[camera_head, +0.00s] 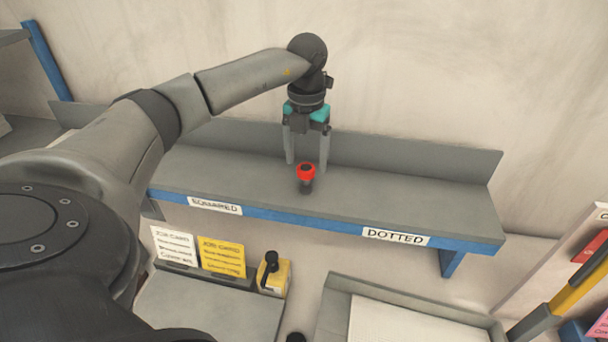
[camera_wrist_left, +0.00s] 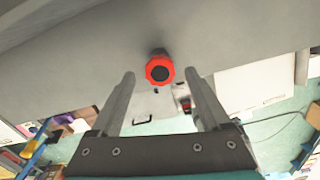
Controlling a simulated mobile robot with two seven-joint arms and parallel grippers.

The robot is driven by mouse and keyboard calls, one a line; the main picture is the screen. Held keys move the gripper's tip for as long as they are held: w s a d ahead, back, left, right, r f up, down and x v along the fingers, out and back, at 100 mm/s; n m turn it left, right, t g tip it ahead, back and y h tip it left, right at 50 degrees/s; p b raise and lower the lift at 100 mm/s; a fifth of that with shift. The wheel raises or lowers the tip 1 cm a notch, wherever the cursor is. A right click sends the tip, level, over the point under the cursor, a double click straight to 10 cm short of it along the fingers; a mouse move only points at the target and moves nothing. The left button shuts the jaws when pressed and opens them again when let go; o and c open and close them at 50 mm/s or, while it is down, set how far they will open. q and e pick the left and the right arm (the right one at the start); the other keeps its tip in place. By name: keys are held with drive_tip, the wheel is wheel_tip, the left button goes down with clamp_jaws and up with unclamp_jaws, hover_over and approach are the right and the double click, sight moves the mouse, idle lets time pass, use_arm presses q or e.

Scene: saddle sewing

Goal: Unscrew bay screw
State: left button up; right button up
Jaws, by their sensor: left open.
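The screw, with a red knob-like head (camera_head: 306,171) and a dark lower part, stands on the grey shelf (camera_head: 400,197) between the EQUARED and DOTTED labels. My left gripper (camera_head: 306,165) is above and just behind it, pointing down, with its two fingers apart and nothing between them that I can see gripped. In the left wrist view the red head (camera_wrist_left: 160,70) shows beyond the fingertips, centred between the two open fingers (camera_wrist_left: 163,82). Whether a finger touches the screw cannot be told. My right gripper is not in view.
The shelf has a blue front edge with an EQUARED label (camera_head: 215,205) and a DOTTED label (camera_head: 396,237), and a raised back wall. Below stand a white card (camera_head: 174,246), a yellow card (camera_head: 222,257), a yellow block with a black knob (camera_head: 275,277) and a grey tray (camera_head: 333,310).

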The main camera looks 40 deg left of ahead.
sight(306, 167)
use_arm(q)
drive_tip(key=shift+m, duration=0.3)
drive_tip(key=shift+f+b, duration=1.65)
drive_tip(key=shift+f, duration=0.95)
drive_tip(key=shift+r, duration=0.1)
clamp_jaws()
